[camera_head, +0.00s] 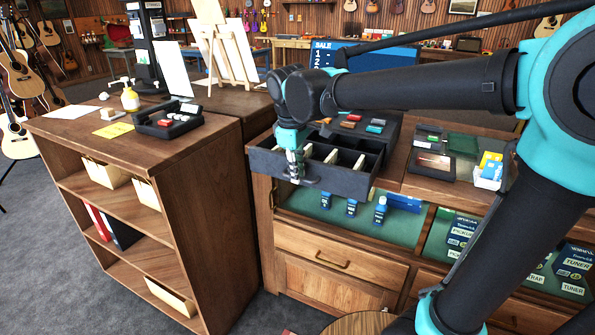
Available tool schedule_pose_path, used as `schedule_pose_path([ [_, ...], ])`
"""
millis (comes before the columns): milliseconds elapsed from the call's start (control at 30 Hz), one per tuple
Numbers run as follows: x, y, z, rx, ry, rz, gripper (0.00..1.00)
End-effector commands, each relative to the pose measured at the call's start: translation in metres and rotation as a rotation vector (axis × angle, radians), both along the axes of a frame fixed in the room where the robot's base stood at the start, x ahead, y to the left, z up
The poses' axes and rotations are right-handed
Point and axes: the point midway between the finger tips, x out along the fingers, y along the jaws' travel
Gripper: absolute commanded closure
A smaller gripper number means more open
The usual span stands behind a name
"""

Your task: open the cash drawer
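The cash drawer (345,180) is a dark tray with several compartments and pale dividers. It stands pulled out toward me from its dark housing (385,131), which sits on the wooden counter. Its inside shows from above, and its front part hangs out over the counter's edge. My gripper (297,179) points down at the drawer's front, over the front face and near or against it. The gripper covers part of the front. The fingertips are small and dark against the drawer, so their opening and any contact are unclear.
A wooden shelf unit (190,215) stands left, with a dark tray (168,122) and yellow bottle (130,99) on top. Small blue bottles (380,210) stand on the green shelf below the drawer. A card holder (489,170) is right. Grey floor lies front left.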

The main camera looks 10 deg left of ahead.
Motion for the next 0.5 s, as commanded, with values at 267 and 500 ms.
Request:
schedule_pose_path([
  [267, -0.002, 0.001, 0.014, 0.000, 0.000, 0.001, 0.83],
  [500, -0.010, 0.004, 0.060, 0.000, 0.000, 0.001, 0.83],
])
